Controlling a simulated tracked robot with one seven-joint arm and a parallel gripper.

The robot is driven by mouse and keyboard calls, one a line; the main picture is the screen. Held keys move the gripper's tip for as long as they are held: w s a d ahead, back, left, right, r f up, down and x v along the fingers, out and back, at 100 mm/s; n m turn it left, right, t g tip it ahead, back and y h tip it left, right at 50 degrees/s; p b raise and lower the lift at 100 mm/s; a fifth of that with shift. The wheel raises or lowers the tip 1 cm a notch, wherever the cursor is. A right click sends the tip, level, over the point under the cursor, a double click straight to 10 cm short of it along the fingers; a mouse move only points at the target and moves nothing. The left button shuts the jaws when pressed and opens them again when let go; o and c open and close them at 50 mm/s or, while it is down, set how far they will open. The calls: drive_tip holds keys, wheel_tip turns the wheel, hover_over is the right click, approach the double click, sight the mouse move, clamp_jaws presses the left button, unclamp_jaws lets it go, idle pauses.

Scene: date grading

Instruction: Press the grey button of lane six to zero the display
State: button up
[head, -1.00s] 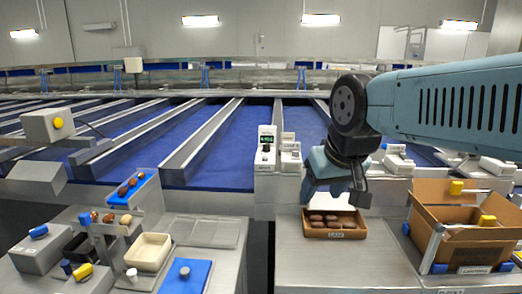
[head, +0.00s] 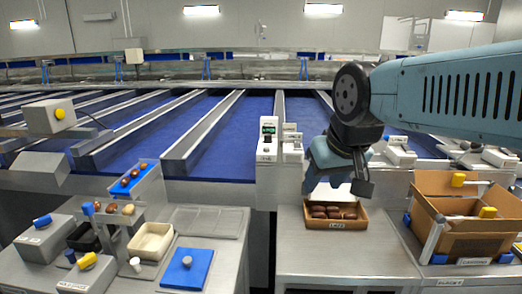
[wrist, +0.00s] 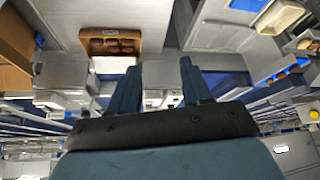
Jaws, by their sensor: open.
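A pale lane unit (head: 267,150) with a small lit green display (head: 268,128) stands at the end of a blue lane, in the middle of the head view. Dark marks show on its front below the display; they are too small for me to tell the grey button or lane number. My gripper (head: 338,188) is to the right of this unit, above a date tray, pointing down. In the wrist view my gripper (wrist: 160,84) shows two separated fingers with nothing between them. I cannot make out the display in the wrist view.
A brown tray of dates (head: 315,225) sits on the bench below my gripper and also shows in the wrist view (wrist: 98,35). An open cardboard box (head: 462,243) stands right. A cream bin (head: 168,240) and blue mat (head: 203,284) are at left. Another pale unit (head: 292,148) adjoins the display unit.

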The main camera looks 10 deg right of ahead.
clamp_jaws()
idle(1.4)
